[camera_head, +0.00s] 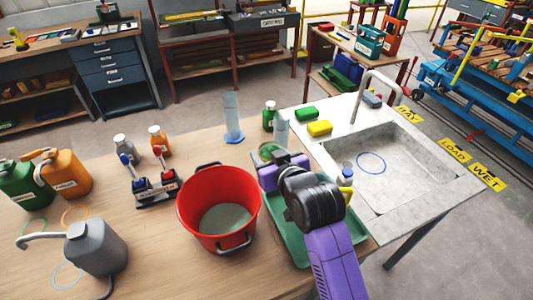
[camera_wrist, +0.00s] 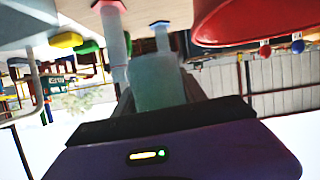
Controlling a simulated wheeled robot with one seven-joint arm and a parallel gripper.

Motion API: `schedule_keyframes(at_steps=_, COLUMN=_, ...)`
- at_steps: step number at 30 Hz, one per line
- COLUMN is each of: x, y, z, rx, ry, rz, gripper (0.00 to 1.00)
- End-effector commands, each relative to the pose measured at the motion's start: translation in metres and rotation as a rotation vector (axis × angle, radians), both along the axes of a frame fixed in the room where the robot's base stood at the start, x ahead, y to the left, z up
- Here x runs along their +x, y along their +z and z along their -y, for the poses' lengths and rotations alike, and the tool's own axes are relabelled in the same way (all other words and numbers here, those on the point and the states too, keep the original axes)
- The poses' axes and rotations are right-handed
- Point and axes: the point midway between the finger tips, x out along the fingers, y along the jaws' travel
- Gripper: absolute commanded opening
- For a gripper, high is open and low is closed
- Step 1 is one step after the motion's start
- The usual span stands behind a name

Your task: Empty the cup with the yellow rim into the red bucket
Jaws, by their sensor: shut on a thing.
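My gripper (camera_head: 271,166) is just right of the bucket, over the back of the green tray. It is shut on a pale green translucent cup (camera_wrist: 156,84); in the head view a greenish round opening (camera_head: 268,150) shows at the fingers. The cup's rim colour cannot be told clearly. A yellow piece (camera_head: 347,196) shows beside my arm, mostly hidden.
The green tray (camera_head: 285,225) lies partly under my arm, with a blue-capped bottle (camera_head: 347,176) near its right edge. A tall cylinder (camera_head: 232,117) and a green bottle (camera_head: 269,116) stand behind.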

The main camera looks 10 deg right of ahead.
Motion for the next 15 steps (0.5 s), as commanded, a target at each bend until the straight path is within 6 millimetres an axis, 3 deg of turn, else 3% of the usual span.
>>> schedule_keyframes(at_steps=7, x=0.0, y=0.005, z=0.0, rx=-0.001, ry=-0.001, rz=0.001, gripper=0.05)
schedule_keyframes(at_steps=15, x=0.0, y=0.029, z=0.0, rx=-0.001, ry=-0.001, rz=0.001, gripper=0.05)
